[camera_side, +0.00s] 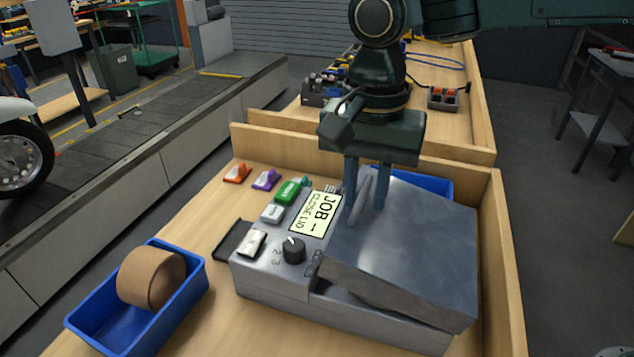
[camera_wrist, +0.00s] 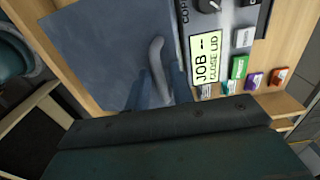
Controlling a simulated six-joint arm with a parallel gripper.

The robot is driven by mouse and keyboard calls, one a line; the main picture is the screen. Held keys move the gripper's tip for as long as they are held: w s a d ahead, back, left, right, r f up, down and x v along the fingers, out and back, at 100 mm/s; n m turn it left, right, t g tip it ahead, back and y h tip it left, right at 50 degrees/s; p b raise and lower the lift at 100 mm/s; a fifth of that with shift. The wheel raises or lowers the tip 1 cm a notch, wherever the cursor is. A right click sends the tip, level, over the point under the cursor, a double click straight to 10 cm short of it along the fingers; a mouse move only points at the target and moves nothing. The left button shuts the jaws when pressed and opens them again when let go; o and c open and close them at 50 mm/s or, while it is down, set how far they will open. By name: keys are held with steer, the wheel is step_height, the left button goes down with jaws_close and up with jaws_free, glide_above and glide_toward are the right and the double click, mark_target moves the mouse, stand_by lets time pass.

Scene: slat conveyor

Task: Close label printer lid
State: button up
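The grey label printer (camera_side: 268,277) stands on the wooden bench. Its display (camera_side: 316,213) reads "JOB – CLOSE LID"; the display also shows in the wrist view (camera_wrist: 206,60). The broad grey lid (camera_side: 410,245) lies low over the printer's right part, slightly tilted, with a wedge-shaped gap along its front edge. It fills the upper left of the wrist view (camera_wrist: 105,50). A curved grey handle (camera_wrist: 157,58) is on the lid near the display side. My gripper (camera_side: 366,212) points down at this handle, its fingers apart on either side of it. Contact with the handle or lid is unclear.
A blue bin (camera_side: 192,291) holding a brown tape roll (camera_side: 151,278) stands at front left. Another blue bin (camera_side: 425,184) is partly hidden behind the lid. Small orange (camera_side: 237,173), purple (camera_side: 265,179) and green (camera_side: 290,191) items lie behind the printer. Wooden walls border the bench.

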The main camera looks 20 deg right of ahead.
steer(key=shift+f, duration=0.15)
steer(key=shift+w+a+f, duration=0.25)
steer(key=shift+f, duration=0.3)
steer(key=shift+w+a+f, duration=0.25)
steer(key=shift+f, duration=0.35)
steer(key=shift+w+a+f, duration=0.25)
steer(key=shift+f, duration=0.3)
steer(key=shift+r, duration=0.1)
steer(key=shift+r, duration=3.45)
